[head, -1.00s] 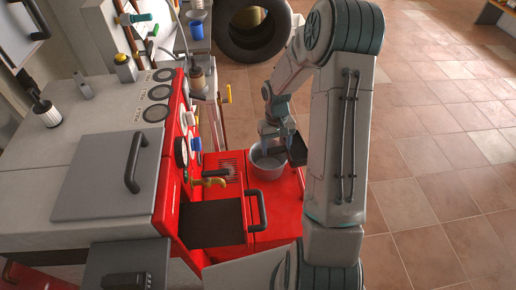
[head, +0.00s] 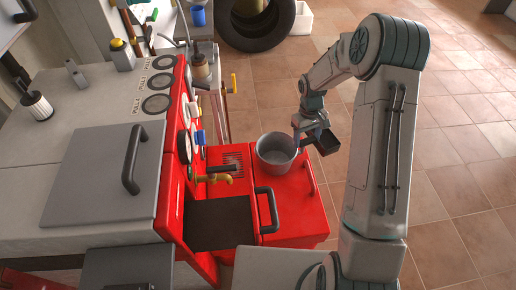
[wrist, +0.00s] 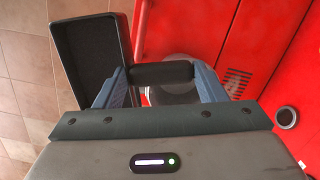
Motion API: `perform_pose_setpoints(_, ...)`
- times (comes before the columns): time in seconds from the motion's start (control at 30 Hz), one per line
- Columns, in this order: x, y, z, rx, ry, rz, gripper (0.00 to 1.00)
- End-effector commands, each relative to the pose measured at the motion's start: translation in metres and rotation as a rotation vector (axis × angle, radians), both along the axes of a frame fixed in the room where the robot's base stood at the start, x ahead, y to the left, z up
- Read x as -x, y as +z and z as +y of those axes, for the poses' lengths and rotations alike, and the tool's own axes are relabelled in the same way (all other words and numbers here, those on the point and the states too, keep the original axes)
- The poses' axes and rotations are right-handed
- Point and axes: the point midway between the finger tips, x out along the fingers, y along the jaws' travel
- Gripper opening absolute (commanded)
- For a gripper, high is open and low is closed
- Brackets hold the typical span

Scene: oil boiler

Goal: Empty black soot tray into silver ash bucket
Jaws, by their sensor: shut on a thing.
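The silver ash bucket (head: 277,152) stands upright on the red ledge in the head view, its inside open to view with no clear pile in it. The black soot tray (head: 327,143) is held just right of the bucket, near the ledge's outer edge. In the wrist view the tray (wrist: 92,55) is an open dark box at upper left; I cannot tell whether soot is in it. My gripper (wrist: 163,85) is shut on the tray's black bar handle (wrist: 163,73). The bucket (wrist: 180,92) shows partly behind the handle and fingers.
The red boiler front with valves and a brass tap (head: 212,178) rises left of the bucket. A black handle (head: 268,210) stands up in front of it. A tyre (head: 255,25) lies at the back. Tiled floor (head: 460,150) is clear on the right.

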Motion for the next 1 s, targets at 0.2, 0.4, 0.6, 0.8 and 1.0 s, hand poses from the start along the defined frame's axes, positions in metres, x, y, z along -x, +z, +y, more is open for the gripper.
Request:
perform_pose_setpoints(0.2, -0.027, -0.057, 0.086, 0.003, 0.362, -0.003, 0.33)
perform_pose_setpoints(0.4, -0.035, -0.088, 0.147, 0.010, 0.618, -0.002, 0.33)
perform_pose_setpoints(0.6, -0.036, -0.098, 0.176, 0.013, 0.736, -0.003, 0.33)
perform_pose_setpoints(0.8, -0.036, -0.093, 0.176, -0.042, 0.748, -0.047, 0.33)
perform_pose_setpoints(1.0, -0.035, -0.088, 0.176, -0.123, 0.748, -0.113, 0.33)
